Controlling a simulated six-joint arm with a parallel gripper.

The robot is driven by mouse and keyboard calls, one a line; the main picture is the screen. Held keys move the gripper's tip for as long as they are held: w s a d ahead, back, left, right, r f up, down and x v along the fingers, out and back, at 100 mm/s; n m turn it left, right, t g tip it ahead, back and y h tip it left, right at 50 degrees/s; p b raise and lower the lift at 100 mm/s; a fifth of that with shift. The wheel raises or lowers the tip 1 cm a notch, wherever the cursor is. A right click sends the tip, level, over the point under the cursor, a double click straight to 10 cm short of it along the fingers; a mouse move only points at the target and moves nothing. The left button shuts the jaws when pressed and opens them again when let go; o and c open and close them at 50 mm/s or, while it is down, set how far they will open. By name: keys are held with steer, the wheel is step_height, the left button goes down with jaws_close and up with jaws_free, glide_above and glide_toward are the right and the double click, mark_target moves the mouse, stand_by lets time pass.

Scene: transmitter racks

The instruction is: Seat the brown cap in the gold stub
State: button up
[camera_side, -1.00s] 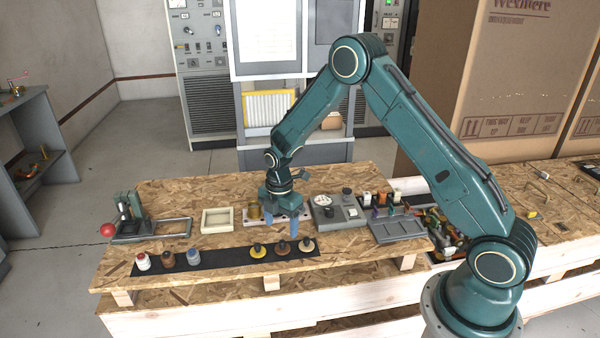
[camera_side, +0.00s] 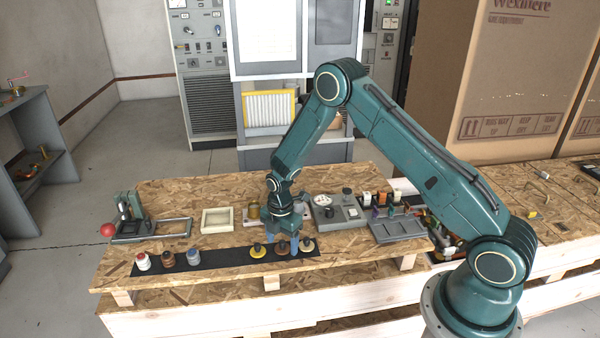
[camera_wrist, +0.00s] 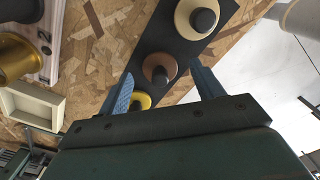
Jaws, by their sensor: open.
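The brown cap (camera_side: 282,249), a disc with a dark knob, sits upright on the black strip between a yellow cap (camera_side: 258,251) and a tan cap (camera_side: 307,246). It also shows in the wrist view (camera_wrist: 155,64). My gripper (camera_side: 282,246) is open and low over the strip. In the wrist view my gripper (camera_wrist: 164,88) has its blue fingers on either side of the brown cap's line, with no visible contact. The gold stub (camera_side: 253,213) stands behind on a pale board; in the wrist view the gold stub (camera_wrist: 16,57) is at the left edge.
A cream tray (camera_side: 217,221) and a lever press (camera_side: 128,220) are further left. A grey switch box (camera_side: 338,214) is right of the stub. Bare board lies between strip and tray.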

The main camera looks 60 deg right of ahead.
steer(key=shift+f, duration=0.35)
steer(key=c, duration=1)
